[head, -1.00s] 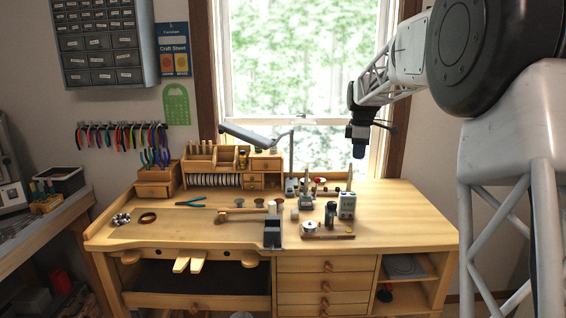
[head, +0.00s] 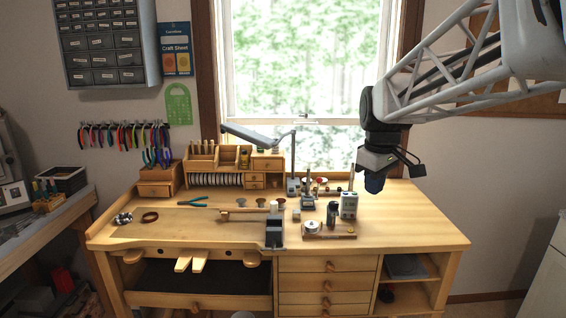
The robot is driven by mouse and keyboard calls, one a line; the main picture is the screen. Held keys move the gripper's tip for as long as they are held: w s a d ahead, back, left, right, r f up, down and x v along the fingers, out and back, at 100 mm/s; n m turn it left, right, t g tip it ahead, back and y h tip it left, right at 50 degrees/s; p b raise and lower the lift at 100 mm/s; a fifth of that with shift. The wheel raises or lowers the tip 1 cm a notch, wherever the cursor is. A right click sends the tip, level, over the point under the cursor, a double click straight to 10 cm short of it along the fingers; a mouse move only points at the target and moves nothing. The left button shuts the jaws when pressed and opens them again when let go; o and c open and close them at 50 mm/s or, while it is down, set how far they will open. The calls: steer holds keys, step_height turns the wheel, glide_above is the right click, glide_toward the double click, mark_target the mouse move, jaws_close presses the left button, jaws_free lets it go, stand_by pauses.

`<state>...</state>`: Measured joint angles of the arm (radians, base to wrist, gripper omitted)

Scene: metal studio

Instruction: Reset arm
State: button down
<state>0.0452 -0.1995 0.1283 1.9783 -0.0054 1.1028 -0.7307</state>
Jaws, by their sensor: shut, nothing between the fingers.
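My gripper (head: 375,184) hangs at the end of my arm in the head view, above the right part of the wooden workbench (head: 420,222). It points downward and is dark and small in the picture. Its fingers are shut with nothing between them. It is apart from the bench top, just right of a small grey device (head: 348,206) that stands on the bench.
Near my gripper are a dark upright tool (head: 332,214), a round metal piece on a wooden board (head: 313,226) and a black holder (head: 274,232). A lamp (head: 250,135) and a wooden organizer (head: 202,162) stand behind. The bench's right end is clear.

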steer(key=s+a+f+m, duration=0.1)
steer(key=s+f+m, duration=0.3)
steer(key=s, duration=1)
steer(key=s+a+f+m+t, duration=0.1)
steer(key=s+f+m, duration=0.3)
steer(key=s+f, duration=0.4)
steer(key=s, duration=0.7)
steer(key=shift+a, duration=0.15)
